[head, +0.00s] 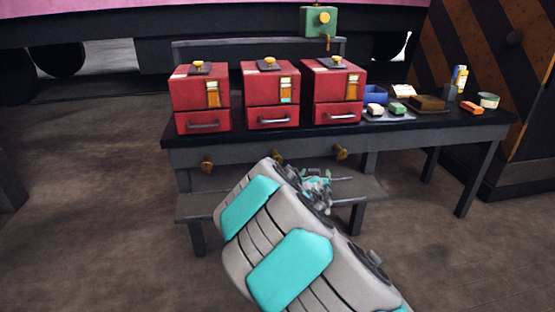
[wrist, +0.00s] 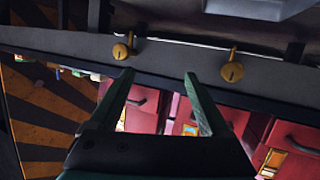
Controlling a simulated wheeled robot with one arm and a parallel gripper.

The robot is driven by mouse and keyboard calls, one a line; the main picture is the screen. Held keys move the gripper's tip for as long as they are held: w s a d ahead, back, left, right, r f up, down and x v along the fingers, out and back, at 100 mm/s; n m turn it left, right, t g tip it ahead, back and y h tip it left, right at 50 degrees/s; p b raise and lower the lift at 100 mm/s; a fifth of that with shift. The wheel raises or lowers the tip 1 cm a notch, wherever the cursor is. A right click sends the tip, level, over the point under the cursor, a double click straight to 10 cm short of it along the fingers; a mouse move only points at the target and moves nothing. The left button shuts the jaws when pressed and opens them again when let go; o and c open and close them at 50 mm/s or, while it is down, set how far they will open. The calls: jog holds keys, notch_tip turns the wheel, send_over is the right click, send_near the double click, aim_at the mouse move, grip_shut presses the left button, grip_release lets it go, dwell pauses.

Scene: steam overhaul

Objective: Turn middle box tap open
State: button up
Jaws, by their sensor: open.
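Three red boxes stand in a row on the dark bench. The middle box (head: 270,92) has an amber gauge with some teal low in it and a drawer with a handle. Below it, on the bench's front rail, is a brass tap (head: 278,158), partly close behind my arm. Taps also sit under the left box (head: 207,163) and right box (head: 341,152). The wrist view looks upside down; the middle tap (wrist: 231,70) appears right of my fingers and the right tap (wrist: 122,48) above the left finger. My gripper (wrist: 160,74) is open and empty, apart from both taps.
A lower shelf (head: 360,190) runs beneath the bench front. A green tank (head: 318,20) with a brass spout stands behind the boxes. Small blocks, a blue bin (head: 375,95) and a tray lie at the bench's right. A striped cabinet (head: 515,100) stands at the far right.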

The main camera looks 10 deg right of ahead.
jog(key=w+a+f+n+t+y, duration=0.2)
jog(key=w+a+t, duration=0.1)
jog(key=w+a, duration=0.2)
jog(key=n+t+y, duration=0.1)
jog(key=y, duration=0.2)
send_near(277, 161)
jog(key=w, duration=0.3)
jog(key=shift+w+f+p, duration=0.15)
jog(key=shift+w+p, duration=0.3)
jog(key=shift+w, duration=3.4)
jog(key=shift+c, duration=0.3)
grip_shut()
